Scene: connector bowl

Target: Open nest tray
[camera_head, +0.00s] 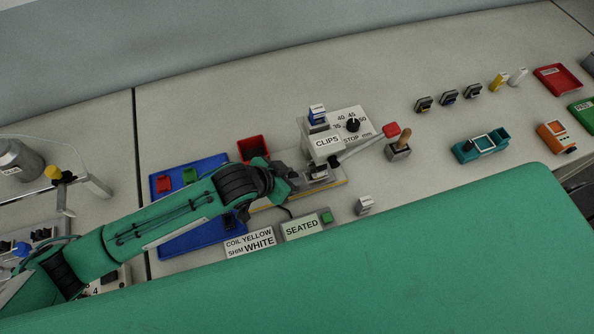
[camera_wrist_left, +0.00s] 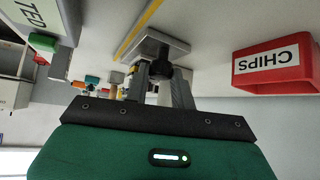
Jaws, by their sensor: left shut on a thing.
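The nest tray seems to be the small grey slide on the yellow-edged base (camera_head: 330,184), in the middle of the head view. My left gripper (camera_head: 291,184) comes in from the left and sits at the left end of that base. In the left wrist view my left gripper (camera_wrist_left: 162,84) is shut on a small dark knob-like part in front of a light grey plate (camera_wrist_left: 153,42). The fingers hide most of the held part. I cannot tell how far the tray is slid out. My right gripper is not in view.
A red CHIPS bin (camera_wrist_left: 275,68) is close beside the gripper. A blue tray (camera_head: 190,240) lies under my left arm. A SEATED sign (camera_head: 301,228) is in front. A teal holder (camera_head: 480,147) stands right.

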